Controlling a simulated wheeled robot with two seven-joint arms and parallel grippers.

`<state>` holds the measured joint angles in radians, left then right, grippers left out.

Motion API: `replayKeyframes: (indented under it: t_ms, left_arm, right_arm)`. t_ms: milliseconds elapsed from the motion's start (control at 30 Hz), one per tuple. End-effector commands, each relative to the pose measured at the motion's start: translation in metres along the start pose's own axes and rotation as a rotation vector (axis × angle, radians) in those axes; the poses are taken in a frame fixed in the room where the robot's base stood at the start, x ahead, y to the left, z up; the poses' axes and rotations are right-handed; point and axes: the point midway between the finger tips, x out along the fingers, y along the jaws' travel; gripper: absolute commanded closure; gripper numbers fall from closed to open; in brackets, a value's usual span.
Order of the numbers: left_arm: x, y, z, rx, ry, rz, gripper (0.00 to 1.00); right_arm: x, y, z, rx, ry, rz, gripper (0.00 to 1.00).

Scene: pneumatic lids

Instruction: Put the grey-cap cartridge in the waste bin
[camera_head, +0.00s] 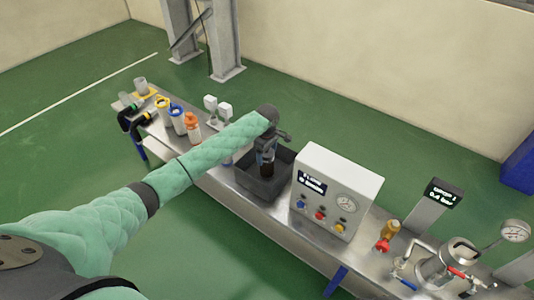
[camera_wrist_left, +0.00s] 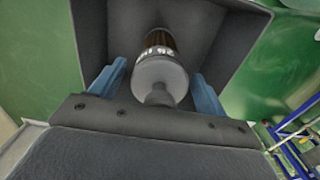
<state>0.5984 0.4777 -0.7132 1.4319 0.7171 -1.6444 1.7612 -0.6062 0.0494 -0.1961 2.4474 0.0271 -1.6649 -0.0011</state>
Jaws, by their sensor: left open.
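The cartridge (camera_wrist_left: 160,72) has a grey cap, a pale printed band and a brown body. In the left wrist view it lies between the two blue fingers of my left gripper (camera_head: 268,150), with gaps at its sides. The fingers are open. The dark grey waste bin (camera_head: 252,188) stands on the bench below the gripper, and its inner walls show behind the cartridge in the wrist view. In the head view the cartridge (camera_head: 267,168) shows brown at the bin's mouth, under the gripper. I cannot tell whether it touches the bin. My right gripper is not in view.
A white control box (camera_head: 336,190) with a gauge and coloured knobs stands right of the bin. Further right are a red-and-yellow fitting (camera_head: 388,236) and a steel vessel (camera_head: 455,258). Several bottles, including an orange-capped one (camera_head: 192,127), stand left of the bin.

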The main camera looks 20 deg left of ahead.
Motion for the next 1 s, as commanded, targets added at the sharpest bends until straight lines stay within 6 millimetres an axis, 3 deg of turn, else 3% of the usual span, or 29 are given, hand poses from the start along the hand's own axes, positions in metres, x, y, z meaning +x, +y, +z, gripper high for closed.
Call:
replayKeyframes:
  t_ms: [167,700,1000]
  left_arm:
    - [-0.012,0.001,0.000,0.000,0.000,0.002,0.25]
    - [-0.105,0.001,0.000,0.001,-0.001,0.002,0.25]
    - [-0.122,0.000,0.000,0.000,-0.001,0.000,0.25]
  right_arm:
    - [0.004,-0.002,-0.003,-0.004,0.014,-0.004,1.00]
    - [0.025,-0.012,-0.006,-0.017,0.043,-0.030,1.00]
    - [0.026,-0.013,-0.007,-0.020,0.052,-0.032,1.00]
